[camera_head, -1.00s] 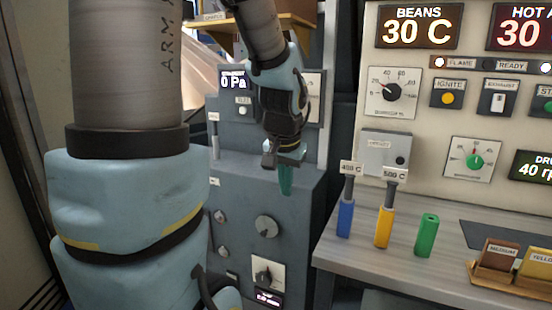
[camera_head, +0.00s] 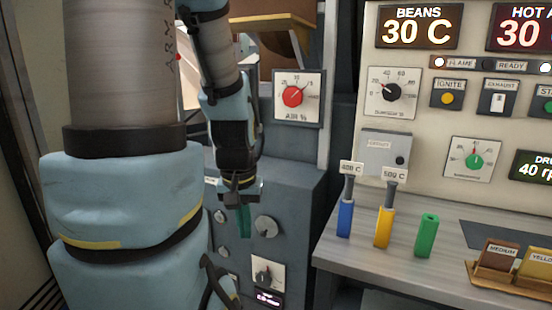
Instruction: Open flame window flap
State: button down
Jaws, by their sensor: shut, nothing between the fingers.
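My gripper (camera_head: 244,222) hangs pointing down in front of the dark grey cabinet (camera_head: 300,215) at the left. Its teal fingers are together with nothing held, just left of a round grey knob (camera_head: 265,226). I cannot clearly pick out the flame window flap. A grey plate (camera_head: 385,150) with a small unreadable label and a dark round spot is on the beige panel, right of my gripper and apart from it. I cannot tell whether this plate is the flap. My arm hides part of the cabinet's upper left.
A red AIR % dial (camera_head: 292,97) is behind and right of my arm. The beige panel (camera_head: 430,90) has dials, switches and displays. On the grey counter (camera_head: 345,258) stand a blue holder (camera_head: 344,220), a yellow holder (camera_head: 383,228), a green holder (camera_head: 427,237) and a wooden tray (camera_head: 485,278).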

aim_at(267, 228)
jog(key=z, duration=1.35)
jog(key=k+l, duration=0.3)
jog(key=l+u, duration=0.1)
jog(key=u, duration=2.95)
